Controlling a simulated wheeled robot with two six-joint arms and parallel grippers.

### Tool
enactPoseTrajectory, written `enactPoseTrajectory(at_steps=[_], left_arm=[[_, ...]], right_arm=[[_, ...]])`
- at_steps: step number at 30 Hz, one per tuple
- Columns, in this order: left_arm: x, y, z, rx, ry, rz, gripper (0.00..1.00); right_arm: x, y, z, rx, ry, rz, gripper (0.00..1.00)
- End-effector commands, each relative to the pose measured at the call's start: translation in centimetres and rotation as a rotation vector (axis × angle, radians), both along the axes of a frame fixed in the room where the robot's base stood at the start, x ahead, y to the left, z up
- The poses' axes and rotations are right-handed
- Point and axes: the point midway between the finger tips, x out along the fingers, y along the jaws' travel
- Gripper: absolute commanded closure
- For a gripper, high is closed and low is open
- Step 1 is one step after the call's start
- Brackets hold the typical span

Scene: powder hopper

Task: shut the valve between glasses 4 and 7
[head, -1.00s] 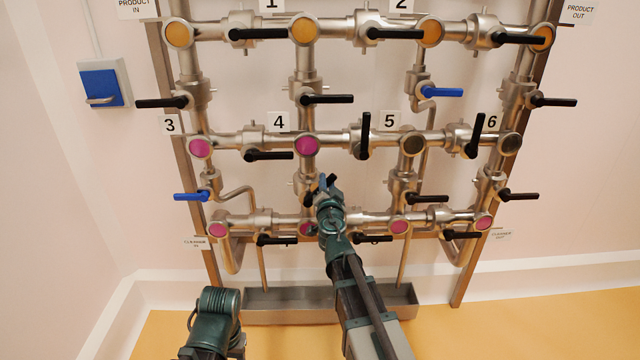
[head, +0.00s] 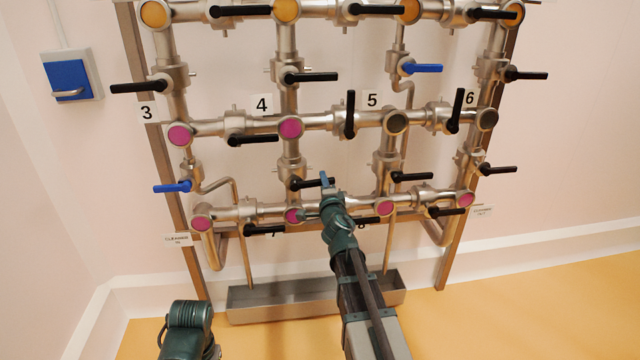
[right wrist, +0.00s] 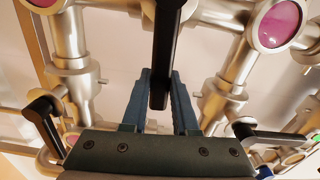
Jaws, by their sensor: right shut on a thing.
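Glass 4 (head: 290,127) is magenta, and the magenta glass 7 (head: 294,216) sits straight below it. The valve (head: 292,169) between them is on the upright pipe. Its black handle (head: 303,183) points right, lying roughly across that pipe. My right gripper (head: 327,182) is at the handle's outer end. In the right wrist view the handle (right wrist: 166,45) runs down between the two blue fingers of the right gripper (right wrist: 160,88), which is shut on it. My left arm shows at the bottom left, but its gripper cannot be made out.
Other black handles stick out close by, such as one right of the gripper (head: 411,177) and one below left (head: 264,230). A blue handle (head: 172,187) is at the left. A metal trough (head: 270,303) stands under the pipes.

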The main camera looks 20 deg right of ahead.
Motion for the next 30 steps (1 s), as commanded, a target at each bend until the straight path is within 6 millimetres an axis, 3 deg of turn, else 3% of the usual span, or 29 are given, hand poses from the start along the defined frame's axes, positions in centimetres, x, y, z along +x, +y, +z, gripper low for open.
enactPoseTrajectory(at_steps=[13, 30], left_arm=[[0.0, 0.0, -1.5, 0.0, 0.0, 0.0, 0.43], [0.0, 0.0, -1.9, 0.0, 0.0, 0.0, 0.43]], right_arm=[[-0.2, -0.1, -1.6, 0.155, -0.04, -0.005, 1.0], [-0.4, 0.2, -2.0, 0.192, -0.051, -0.003, 1.0]])
